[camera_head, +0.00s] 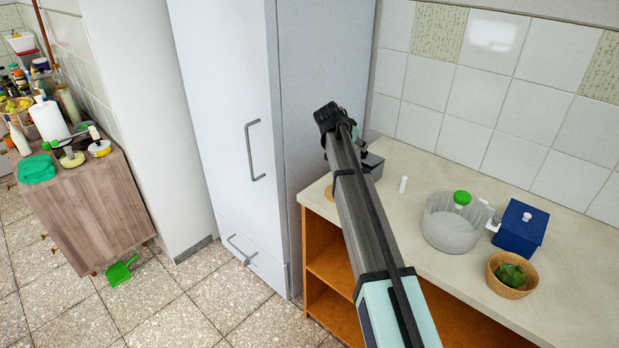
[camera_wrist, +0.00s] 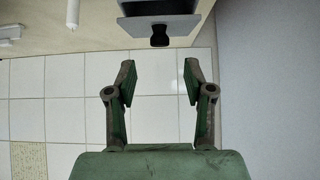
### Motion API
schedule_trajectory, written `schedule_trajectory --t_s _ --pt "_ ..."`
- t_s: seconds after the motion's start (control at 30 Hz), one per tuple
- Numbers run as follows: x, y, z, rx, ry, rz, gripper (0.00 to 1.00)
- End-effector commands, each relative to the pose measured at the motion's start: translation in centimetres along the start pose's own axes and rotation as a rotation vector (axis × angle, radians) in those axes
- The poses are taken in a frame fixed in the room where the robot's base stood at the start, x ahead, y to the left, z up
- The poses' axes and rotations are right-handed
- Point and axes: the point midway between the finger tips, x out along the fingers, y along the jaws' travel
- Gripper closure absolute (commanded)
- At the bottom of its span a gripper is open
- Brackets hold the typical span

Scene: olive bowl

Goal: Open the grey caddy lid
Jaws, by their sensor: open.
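The grey caddy (camera_head: 372,165) stands at the far left end of the counter, beside the tall cabinet. My arm hides much of it in the head view. In the wrist view the caddy (camera_wrist: 160,24) is at the top edge, partly cut off, with a black knob (camera_wrist: 160,38) on its grey panel. I cannot tell how far the lid is raised. My gripper (camera_wrist: 158,78) is open and empty, its two fingers spread with tiled wall behind them. The knob lies beyond the fingertips, apart from them. In the head view my gripper (camera_head: 330,117) is near the caddy, its fingers unclear.
The tall white cabinet (camera_head: 225,110) borders the caddy's left side. A small white cylinder (camera_head: 403,184) stands on the counter (camera_head: 410,215) near the caddy. Further right are a clear bowl (camera_head: 452,232), a blue box (camera_head: 520,228) and a tan bowl (camera_head: 507,288) with green contents.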

Motion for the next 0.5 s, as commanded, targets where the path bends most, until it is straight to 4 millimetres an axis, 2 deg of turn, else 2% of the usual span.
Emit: schedule_trajectory --t_s 0.43,0.5 --pt "-8.2 0.0 0.2 0.001 0.001 -0.002 0.47" --pt "-8.5 -0.2 0.8 -0.016 0.001 -0.003 0.47"
